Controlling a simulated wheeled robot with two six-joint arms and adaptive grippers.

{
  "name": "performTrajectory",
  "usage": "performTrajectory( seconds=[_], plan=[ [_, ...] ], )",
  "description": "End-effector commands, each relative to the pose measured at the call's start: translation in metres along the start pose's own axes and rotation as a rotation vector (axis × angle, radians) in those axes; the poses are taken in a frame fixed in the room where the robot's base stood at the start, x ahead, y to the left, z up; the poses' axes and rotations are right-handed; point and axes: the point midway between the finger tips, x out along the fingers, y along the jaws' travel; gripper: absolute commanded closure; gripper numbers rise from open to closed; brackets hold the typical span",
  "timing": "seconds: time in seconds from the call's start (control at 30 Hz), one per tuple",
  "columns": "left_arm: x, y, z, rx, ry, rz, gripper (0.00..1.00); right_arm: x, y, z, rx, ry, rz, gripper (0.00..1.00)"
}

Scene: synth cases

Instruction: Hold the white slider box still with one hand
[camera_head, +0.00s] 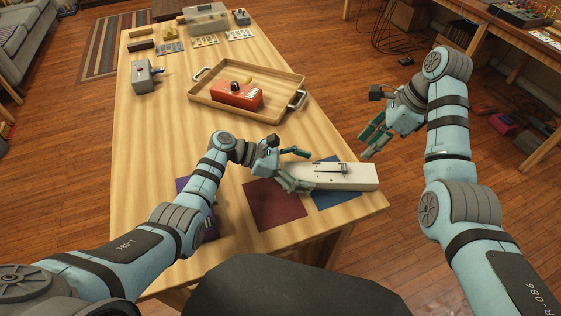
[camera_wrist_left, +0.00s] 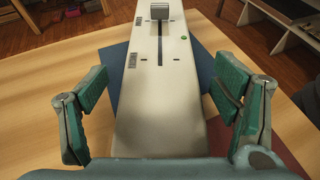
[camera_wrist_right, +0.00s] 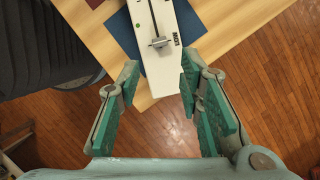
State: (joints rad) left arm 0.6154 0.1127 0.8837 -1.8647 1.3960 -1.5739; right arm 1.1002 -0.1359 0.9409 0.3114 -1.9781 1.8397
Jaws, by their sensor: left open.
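The white slider box (camera_head: 345,176) is long and lies across the blue mat near the table's right front edge. Its top has a dark slot and a grey slider knob (camera_wrist_left: 166,12) toward the end far from my left gripper. My left gripper (camera_head: 296,168) is open at the box's left end, one finger on each side; in the left wrist view the box lies between the fingers (camera_wrist_left: 160,108) with gaps on both sides. My right gripper (camera_head: 368,140) is open and empty, off the table's right edge. The right wrist view shows the box (camera_wrist_right: 163,75) ahead of its fingers (camera_wrist_right: 158,85).
A wooden tray (camera_head: 205,91) holds a red box (camera_head: 237,94) with a black knob. A grey box (camera_head: 147,76) stands at the left. The table's middle left is clear.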

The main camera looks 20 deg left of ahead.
Motion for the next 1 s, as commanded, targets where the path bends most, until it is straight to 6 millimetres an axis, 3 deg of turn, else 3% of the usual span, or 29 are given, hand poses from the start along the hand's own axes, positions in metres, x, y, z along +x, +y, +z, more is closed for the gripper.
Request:
performTrajectory(
  seconds=[0.13, 0.4, 0.77, 0.83, 0.93, 1.0],
  plan=[
    [0.018, 0.000, 0.000, -0.001, 0.000, -0.001, 0.18, 0.000, 0.000, 0.000, 0.000, 0.000, 0.000, 0.67],
    [0.021, 0.000, -0.001, -0.001, 0.001, 0.001, 0.18, 0.000, 0.000, 0.000, 0.000, 0.000, 0.000, 0.67],
    [0.021, 0.000, -0.001, -0.001, 0.002, 0.001, 0.74, 0.000, 0.000, 0.000, 0.000, 0.000, 0.000, 0.67],
    [0.021, 0.000, -0.001, -0.002, 0.002, 0.001, 0.76, 0.000, 0.000, 0.000, 0.000, 0.000, 0.000, 0.67],
    [0.021, 0.000, -0.002, -0.002, 0.002, 0.001, 0.76, 0.006, 0.003, -0.004, 0.007, 0.002, 0.012, 0.83],
    [0.020, 0.000, -0.002, -0.002, 0.003, 0.001, 0.76, 0.019, 0.008, -0.025, 0.041, 0.015, 0.034, 0.94]
  ],
)
